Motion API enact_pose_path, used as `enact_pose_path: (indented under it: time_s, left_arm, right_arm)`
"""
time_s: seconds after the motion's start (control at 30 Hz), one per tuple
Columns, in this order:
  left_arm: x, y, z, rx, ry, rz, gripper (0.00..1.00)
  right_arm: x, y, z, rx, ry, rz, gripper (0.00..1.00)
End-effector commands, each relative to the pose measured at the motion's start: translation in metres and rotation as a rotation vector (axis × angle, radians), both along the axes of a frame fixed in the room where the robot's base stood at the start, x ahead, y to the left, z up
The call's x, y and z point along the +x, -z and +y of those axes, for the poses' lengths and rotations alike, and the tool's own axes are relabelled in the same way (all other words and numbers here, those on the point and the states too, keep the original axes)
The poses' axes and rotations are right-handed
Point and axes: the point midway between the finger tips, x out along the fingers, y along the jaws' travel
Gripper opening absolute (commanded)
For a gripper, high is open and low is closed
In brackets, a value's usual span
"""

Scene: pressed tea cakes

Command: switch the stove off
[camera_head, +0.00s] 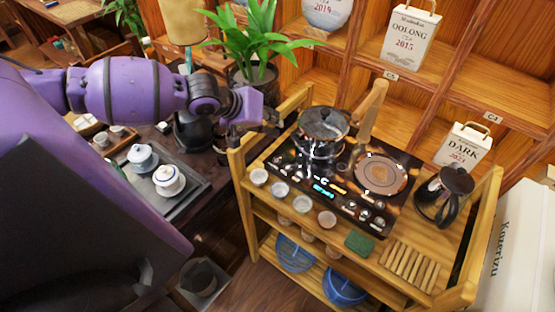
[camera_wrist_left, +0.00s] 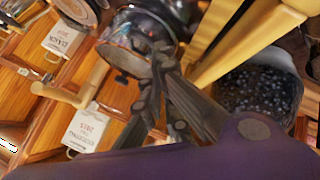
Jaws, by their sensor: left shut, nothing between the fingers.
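The stove (camera_head: 345,196) is a black glass cooktop on a wooden cart, with a lit cyan display and small lit marks along its front. Several round knobs sit at its front right. A glass-lidded steel pot (camera_head: 320,140) stands on the left burner; the right burner (camera_head: 381,174) is bare with a copper-coloured disc. My left gripper (camera_head: 275,122) is at the cart's back left corner, left of the pot and apart from the knobs. In the left wrist view its dark fingers (camera_wrist_left: 163,62) are shut and empty, in front of the pot (camera_wrist_left: 125,58). My right gripper is not visible.
Small cups (camera_head: 302,204), a green cloth (camera_head: 359,243) and a slatted wooden rack (camera_head: 408,267) line the cart's front. A dark kettle (camera_head: 445,192) stands at right. Cart posts rise at the corners. A tea tray (camera_head: 190,205) and potted plant (camera_head: 262,45) are left and behind.

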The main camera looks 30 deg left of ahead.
Motion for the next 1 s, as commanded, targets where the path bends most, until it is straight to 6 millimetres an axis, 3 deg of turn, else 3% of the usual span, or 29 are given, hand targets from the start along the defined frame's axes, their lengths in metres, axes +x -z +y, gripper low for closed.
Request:
enact_pose_path:
  time_s: [0.23, 0.4, 0.7, 1.0]
  left_arm:
    - [-0.003, 0.041, 0.0, 0.0, 0.0, 0.014, 0.0]
    - [-0.002, 0.065, 0.0, -0.001, 0.001, 0.011, 0.0]
    - [-0.001, 0.083, 0.0, 0.0, 0.0, 0.003, 0.0]
    - [-0.001, 0.084, 0.0, 0.0, 0.001, 0.002, 0.0]
  right_arm:
    - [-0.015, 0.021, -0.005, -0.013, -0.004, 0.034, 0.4]
    - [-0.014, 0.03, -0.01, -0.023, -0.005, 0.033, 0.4]
    - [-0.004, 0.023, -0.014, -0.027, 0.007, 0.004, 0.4]
    - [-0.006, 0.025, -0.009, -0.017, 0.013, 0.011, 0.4]
